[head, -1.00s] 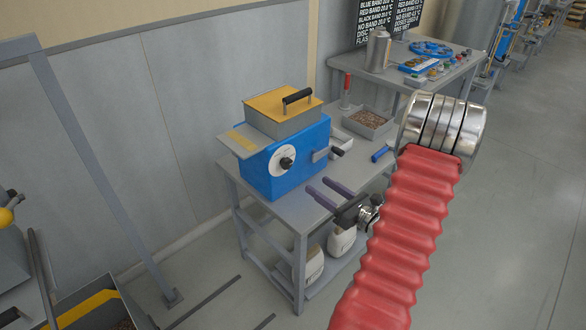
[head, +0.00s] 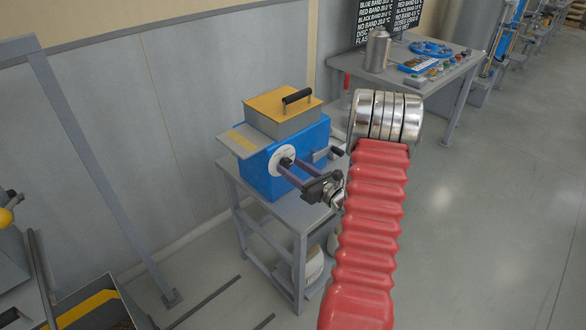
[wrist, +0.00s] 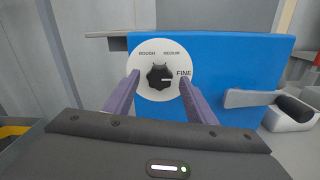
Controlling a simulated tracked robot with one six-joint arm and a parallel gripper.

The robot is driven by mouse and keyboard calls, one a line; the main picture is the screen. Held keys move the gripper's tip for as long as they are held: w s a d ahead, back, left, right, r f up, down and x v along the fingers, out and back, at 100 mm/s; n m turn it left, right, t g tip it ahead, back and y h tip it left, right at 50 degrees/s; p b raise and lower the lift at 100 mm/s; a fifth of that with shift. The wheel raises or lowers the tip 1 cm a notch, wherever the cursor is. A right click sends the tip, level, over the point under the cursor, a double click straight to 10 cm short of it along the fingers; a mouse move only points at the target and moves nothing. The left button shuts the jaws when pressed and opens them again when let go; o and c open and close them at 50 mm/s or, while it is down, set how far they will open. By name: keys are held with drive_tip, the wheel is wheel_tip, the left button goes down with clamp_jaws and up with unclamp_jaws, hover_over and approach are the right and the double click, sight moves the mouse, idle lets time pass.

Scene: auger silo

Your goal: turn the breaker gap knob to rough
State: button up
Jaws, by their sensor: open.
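The blue breaker box (head: 262,180) stands on a grey bench and has a round white dial (wrist: 150,94) on its front. The dial reads ROUGH at upper left, MEDIUM at upper right and FINE at right. The black gap knob (wrist: 160,74) is at its centre, its white mark pointing right, towards FINE. My gripper (wrist: 160,82) is open, with one purple finger on each side of the knob. A gap shows between the fingers and the knob. In the head view my gripper (head: 286,168) reaches the dial and partly hides it.
A grey lever (wrist: 252,98) sticks out on the box's right side. A yellow lid with a black handle (head: 298,96) tops the box. A second bench (head: 440,72) with a metal canister (head: 377,50) stands behind. Open floor lies to the right.

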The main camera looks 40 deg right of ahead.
drive_tip(key=shift+w, duration=0.2)
drive_tip(key=c, duration=1)
